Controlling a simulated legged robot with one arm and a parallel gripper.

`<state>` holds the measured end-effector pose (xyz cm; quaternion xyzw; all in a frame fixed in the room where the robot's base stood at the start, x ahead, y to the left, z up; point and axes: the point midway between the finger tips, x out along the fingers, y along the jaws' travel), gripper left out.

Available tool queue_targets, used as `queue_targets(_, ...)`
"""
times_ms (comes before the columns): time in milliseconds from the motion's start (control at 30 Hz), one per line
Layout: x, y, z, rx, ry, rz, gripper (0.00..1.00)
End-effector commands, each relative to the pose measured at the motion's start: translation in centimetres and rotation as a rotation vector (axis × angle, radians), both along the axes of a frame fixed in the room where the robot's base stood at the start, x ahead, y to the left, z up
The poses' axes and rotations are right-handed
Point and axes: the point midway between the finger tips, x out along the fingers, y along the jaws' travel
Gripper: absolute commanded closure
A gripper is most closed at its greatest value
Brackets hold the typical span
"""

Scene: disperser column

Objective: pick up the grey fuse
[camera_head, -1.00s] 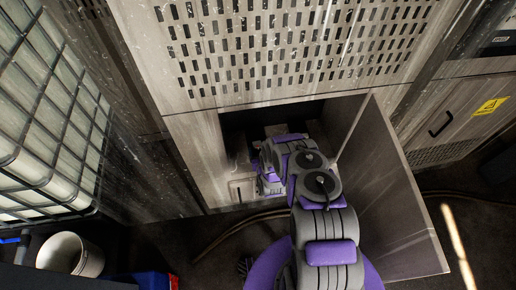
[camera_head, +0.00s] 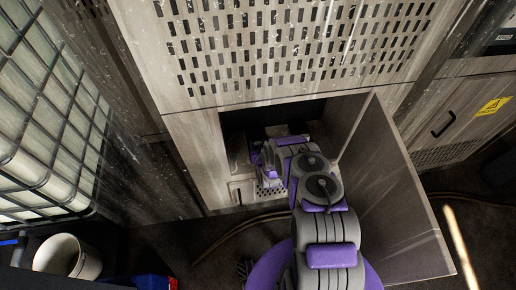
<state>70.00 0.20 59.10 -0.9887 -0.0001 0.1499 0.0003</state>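My purple and grey arm reaches into an open compartment (camera_head: 232,125) low in the metal cabinet. My gripper (camera_head: 260,172) is inside, near the compartment's front left. The arm links cover much of it, and its fingers are too small and dark to read. I cannot make out a grey fuse; the inside is dark and partly hidden by my arm. A pale box-like fitting (camera_head: 241,191) sits at the lower left of the opening, left of my gripper.
The compartment's door (camera_head: 395,190) hangs open to the right of my arm. A caged white tank (camera_head: 45,120) stands at the left, with a white bucket (camera_head: 68,256) below it. Hoses (camera_head: 215,243) lie on the dark floor. A closed cabinet door with a yellow label (camera_head: 490,107) is at the right.

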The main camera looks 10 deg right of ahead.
Motion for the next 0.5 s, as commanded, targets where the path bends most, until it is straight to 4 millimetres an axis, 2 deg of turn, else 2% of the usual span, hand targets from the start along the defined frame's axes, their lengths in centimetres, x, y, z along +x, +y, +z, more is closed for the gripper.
queue_targets(67, 0.0, 0.03, 0.0, 0.0, 0.0, 0.0, 0.55)
queue_targets(333, -0.01, -0.02, -0.02, 0.002, 0.0, 0.002, 0.81)
queue_targets(500, -0.02, -0.03, -0.03, 0.001, 0.0, 0.001, 0.81)
